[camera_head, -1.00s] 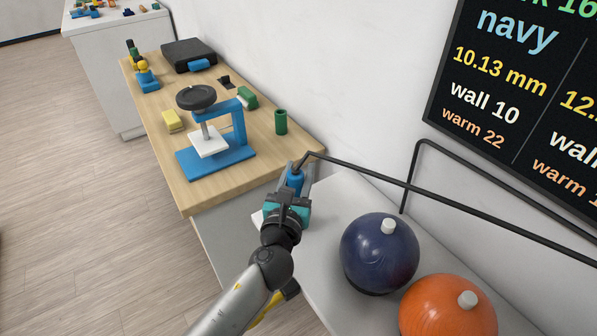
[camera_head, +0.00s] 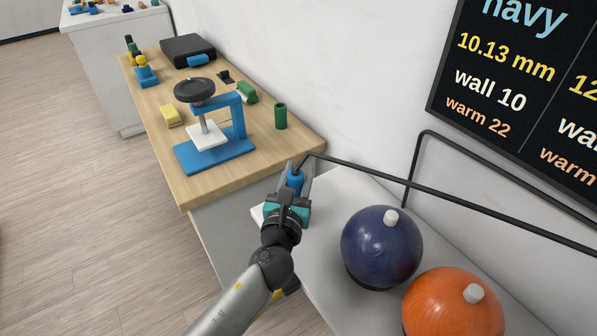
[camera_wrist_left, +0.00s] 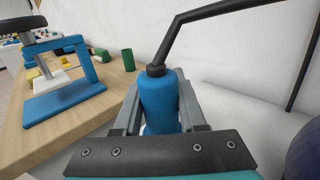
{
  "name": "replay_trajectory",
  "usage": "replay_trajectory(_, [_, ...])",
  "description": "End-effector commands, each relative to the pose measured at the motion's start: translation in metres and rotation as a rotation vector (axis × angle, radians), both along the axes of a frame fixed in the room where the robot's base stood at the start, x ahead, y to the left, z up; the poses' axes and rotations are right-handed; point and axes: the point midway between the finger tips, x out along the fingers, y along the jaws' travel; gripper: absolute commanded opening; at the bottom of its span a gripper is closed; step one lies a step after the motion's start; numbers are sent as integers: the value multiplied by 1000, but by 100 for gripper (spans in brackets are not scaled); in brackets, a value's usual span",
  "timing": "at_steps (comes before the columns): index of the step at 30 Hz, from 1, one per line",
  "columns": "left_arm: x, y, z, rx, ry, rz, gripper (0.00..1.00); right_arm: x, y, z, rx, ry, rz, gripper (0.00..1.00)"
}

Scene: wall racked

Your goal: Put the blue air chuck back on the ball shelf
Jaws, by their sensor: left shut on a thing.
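The blue air chuck (camera_head: 295,181) is a blue cylinder with a black hose rising from its top. My left gripper (camera_head: 294,185) is shut on it, near the left end of the grey-white ball shelf (camera_head: 340,205). The left wrist view shows the chuck (camera_wrist_left: 159,100) upright between the two grey fingers (camera_wrist_left: 160,108). Its lower end is hidden by the gripper, so I cannot tell whether it touches the shelf. A navy ball (camera_head: 382,247) and an orange ball (camera_head: 453,305), each with a white plug, sit on the shelf. My right gripper is not in view.
A wooden bench (camera_head: 190,196) beyond the shelf holds a blue press stand (camera_head: 215,155), a green cylinder (camera_head: 281,116) and a yellow block (camera_head: 170,115). The black hose (camera_head: 450,195) runs right above the shelf. A dark sign (camera_head: 525,90) hangs on the wall.

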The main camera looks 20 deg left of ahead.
Motion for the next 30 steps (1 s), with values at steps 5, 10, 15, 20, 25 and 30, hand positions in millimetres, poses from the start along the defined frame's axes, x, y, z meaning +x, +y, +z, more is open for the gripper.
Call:
replay_trajectory(5, [0, 0, -5, 0, -1, 0, 0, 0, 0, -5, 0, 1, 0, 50])
replay_trajectory(10, [0, 0, -9, 0, -1, 0, 0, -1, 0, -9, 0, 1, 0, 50])
replay_trajectory(15, [0, 0, -14, 0, -1, 0, 0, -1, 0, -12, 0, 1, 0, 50])
replay_trajectory(20, [0, 0, -18, 0, -1, 0, 0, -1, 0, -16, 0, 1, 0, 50])
replay_trajectory(25, [0, 0, -22, 0, -1, 0, 0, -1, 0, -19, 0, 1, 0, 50])
replay_trajectory(30, [0, 0, -24, 0, -1, 0, 44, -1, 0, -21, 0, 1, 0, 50])
